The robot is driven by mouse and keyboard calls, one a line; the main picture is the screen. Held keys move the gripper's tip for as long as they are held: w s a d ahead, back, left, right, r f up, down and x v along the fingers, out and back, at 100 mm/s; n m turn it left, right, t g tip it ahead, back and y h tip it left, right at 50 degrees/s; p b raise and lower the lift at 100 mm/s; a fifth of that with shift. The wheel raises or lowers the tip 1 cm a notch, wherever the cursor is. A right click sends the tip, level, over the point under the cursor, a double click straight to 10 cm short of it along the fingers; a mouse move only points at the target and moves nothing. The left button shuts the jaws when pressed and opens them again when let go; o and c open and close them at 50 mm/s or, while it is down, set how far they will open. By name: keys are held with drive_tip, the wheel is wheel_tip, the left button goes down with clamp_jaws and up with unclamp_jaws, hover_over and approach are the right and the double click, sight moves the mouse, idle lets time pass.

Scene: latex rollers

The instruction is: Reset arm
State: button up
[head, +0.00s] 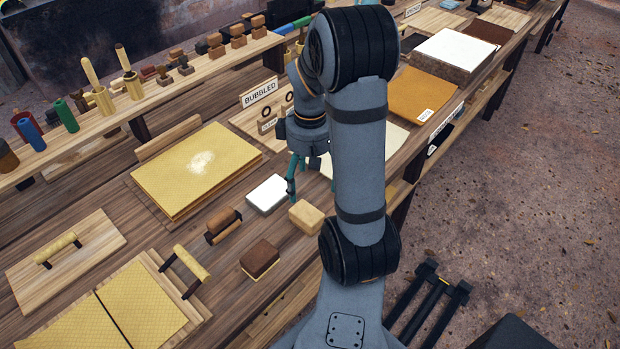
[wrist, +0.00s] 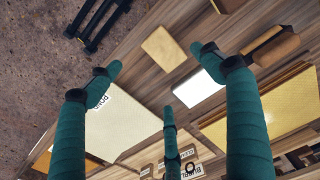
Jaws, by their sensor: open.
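My arm rises from the bottom of the head view and bends over the workbench. My gripper (head: 300,172) hangs above the bench near the white block (head: 267,193) and the tan block (head: 306,216). In the wrist view its teal-wrapped fingers (wrist: 165,75) are spread wide with nothing between them. The tan block (wrist: 163,49) and the white block (wrist: 198,88) lie on the bench beyond the fingers, apart from them. Part of the gripper is hidden behind my arm in the head view.
Yellow textured sheets (head: 190,170) lie left of my gripper. A roller (head: 222,224), a brown block (head: 260,259) and a handled board (head: 62,255) lie nearer. A "BUBBLED" sign (head: 260,93) stands behind. A shelf (head: 110,120) holds several tools. Stone floor (head: 520,180) is open at right.

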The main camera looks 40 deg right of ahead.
sight(310, 209)
drive_tip(key=shift+r, duration=0.1)
idle(0.4)
wheel_tip(310, 209, down, 13)
drive_tip(key=shift+s+r+b, duration=0.1)
drive_tip(key=shift+r+b, duration=0.05)
drive_tip(key=shift+b, duration=0.25)
wheel_tip(310, 209, up, 4)
drive_tip(key=shift+f, duration=0.1)
drive_tip(key=shift+r, duration=0.45)
